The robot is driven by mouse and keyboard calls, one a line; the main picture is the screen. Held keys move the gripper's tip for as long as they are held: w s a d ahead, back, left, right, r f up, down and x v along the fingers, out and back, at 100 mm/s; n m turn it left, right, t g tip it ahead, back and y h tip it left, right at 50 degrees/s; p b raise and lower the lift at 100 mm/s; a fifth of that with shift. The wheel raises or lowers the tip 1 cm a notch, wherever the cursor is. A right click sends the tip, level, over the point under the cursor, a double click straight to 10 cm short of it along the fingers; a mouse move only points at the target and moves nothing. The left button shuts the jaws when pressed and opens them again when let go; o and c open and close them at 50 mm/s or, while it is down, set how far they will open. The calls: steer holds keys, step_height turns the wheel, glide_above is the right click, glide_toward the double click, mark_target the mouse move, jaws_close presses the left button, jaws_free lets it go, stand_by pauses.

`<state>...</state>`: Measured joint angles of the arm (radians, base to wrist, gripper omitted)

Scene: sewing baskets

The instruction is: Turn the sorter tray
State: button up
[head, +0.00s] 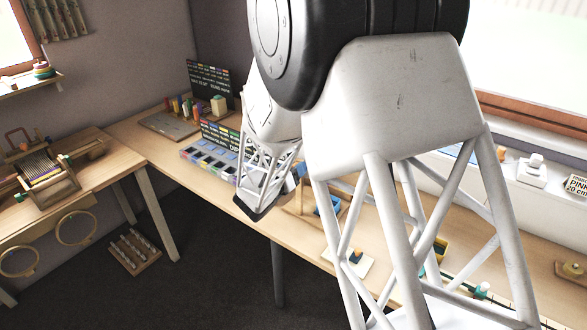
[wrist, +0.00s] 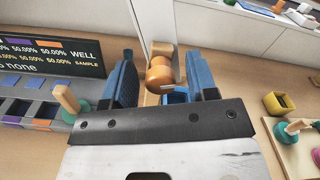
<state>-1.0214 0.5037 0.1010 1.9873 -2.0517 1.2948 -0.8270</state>
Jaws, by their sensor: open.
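A long grey tray with several compartments (head: 208,160), which I take for the sorter tray, stands on the bench in the head view, left of my arm. In the wrist view the compartment tray (wrist: 15,105) is at the left, cut by the frame edge, with purple and orange labels. My gripper (wrist: 162,72) shows two blue fingers set apart. Between them in the picture is a round wooden knob (wrist: 159,76) with a small blue box (wrist: 175,96) beside it. I cannot tell whether the fingers touch either. My arm hides much of the bench in the head view.
A dark sign board (wrist: 50,62) stands behind the tray. A wooden peg with a green base (wrist: 70,101) is close left of my gripper. A yellow box (wrist: 278,103) and a board with small pieces (wrist: 305,150) lie right. Bare bench lies between them.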

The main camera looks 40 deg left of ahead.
jaws_close()
stand_by(0.4)
steer(key=shift+n, duration=0.4)
steer(key=n, duration=0.6)
steer(key=shift+n, duration=0.4)
steer(key=n, duration=0.6)
steer(key=shift+a+f, duration=0.1)
steer(key=shift+f, duration=0.05)
steer(key=shift+n, duration=0.3)
